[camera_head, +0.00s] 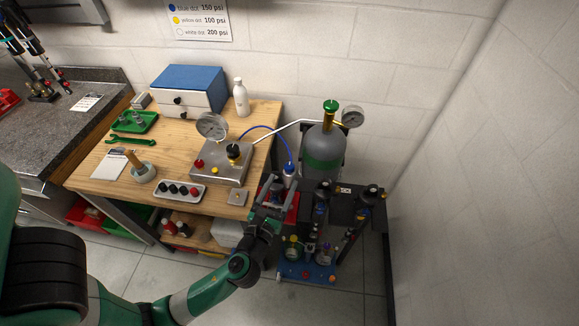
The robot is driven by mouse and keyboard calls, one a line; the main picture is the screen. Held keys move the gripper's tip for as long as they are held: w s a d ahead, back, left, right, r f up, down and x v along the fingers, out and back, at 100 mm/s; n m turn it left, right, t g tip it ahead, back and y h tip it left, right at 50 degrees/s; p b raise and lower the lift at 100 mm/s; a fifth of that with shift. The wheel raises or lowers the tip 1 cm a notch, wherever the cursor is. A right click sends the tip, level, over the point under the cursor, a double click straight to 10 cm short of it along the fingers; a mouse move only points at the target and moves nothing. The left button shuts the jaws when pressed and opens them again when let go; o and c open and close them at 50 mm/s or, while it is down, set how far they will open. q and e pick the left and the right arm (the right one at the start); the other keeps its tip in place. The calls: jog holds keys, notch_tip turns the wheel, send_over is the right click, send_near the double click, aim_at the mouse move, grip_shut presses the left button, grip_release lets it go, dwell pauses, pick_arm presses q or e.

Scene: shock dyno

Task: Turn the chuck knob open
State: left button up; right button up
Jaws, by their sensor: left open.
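My left gripper (273,190) reaches in over the right front edge of the wooden bench and is open. Its fingers point away from me, beside a red part. A small blue-and-white fitting (290,171) at the end of the blue hose (272,131) is just beyond and to the right of the fingers. I cannot tell for sure whether this fitting carries the chuck knob. The gripper hides part of what stands beneath it. The fingers appear empty. My right gripper is out of view.
The wooden bench (258,128) holds a metal gauge box (218,165), a tray of knobs (180,191) and a blue-topped drawer box (190,88). A wall closes the right side.

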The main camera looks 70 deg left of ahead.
aim_at(287, 171)
pick_arm(q)
jog(key=x, duration=0.7)
grip_shut()
